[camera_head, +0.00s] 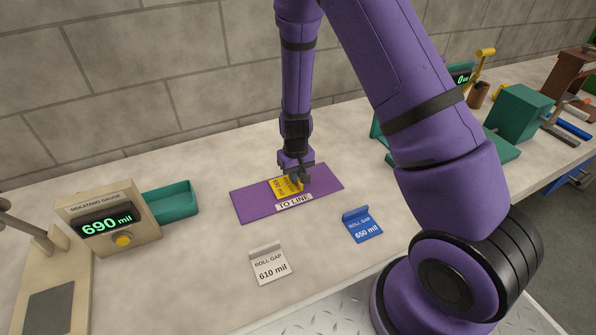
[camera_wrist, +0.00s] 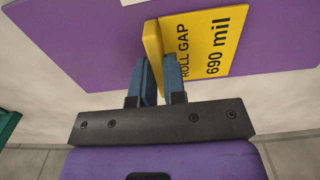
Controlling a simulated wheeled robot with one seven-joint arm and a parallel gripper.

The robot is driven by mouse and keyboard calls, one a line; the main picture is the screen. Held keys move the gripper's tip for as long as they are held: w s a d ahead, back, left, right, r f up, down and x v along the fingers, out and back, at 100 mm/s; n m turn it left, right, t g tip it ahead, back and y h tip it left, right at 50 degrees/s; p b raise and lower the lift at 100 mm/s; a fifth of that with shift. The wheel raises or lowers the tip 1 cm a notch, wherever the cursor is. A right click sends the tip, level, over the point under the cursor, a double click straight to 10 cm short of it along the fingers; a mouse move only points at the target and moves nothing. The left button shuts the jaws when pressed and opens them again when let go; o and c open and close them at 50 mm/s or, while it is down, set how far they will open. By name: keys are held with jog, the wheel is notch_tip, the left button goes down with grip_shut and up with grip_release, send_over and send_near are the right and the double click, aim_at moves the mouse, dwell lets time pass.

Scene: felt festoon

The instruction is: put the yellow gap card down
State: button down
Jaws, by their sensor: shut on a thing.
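The yellow gap card (camera_head: 282,187) is at the purple "TO LINE" mat (camera_head: 250,202) in the head view. In the wrist view the yellow card (camera_wrist: 215,45) reads "ROLL GAP 690 mil", and its raised tab is between the blue fingers. My gripper (camera_wrist: 157,80) is shut on that tab; in the head view my gripper (camera_head: 296,177) is over the mat. The card looks flat on the mat or very close to it; I cannot tell whether it touches. The purple mat (camera_wrist: 80,40) fills much of the wrist view.
A white 610 mil card (camera_head: 271,268) and a blue 650 mil card (camera_head: 363,229) lie in front of the mat. A gauge (camera_head: 110,222) reading 690 mil and a green tray (camera_head: 172,201) stand left. Green equipment (camera_head: 520,112) stands right. A wall runs behind.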

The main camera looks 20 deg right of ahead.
jog(key=c, duration=1.2)
grip_release()
jog(key=s+r+t+y, duration=0.1)
jog(key=s+r, duration=0.1)
jog(key=r, duration=1)
jog(key=s+r, duration=0.2)
jog(key=r, duration=1)
jog(key=s+d+r+t, duration=0.1)
jog(key=s+r, duration=0.5)
jog(key=s, duration=0.1)
jog(key=s+d+r+t, duration=0.1)
jog(key=s+r, duration=0.5)
jog(key=s, duration=0.2)
jog(key=s+d+r+t+h, duration=0.1)
jog(key=s+r+t, duration=0.1)
jog(key=s+r, duration=0.4)
jog(key=shift+s+d+r, duration=0.1)
jog(key=shift+s+r, duration=0.05)
jog(key=shift+s, duration=0.35)
jog(key=shift+s+d+r, duration=0.1)
jog(key=shift+s, duration=0.35)
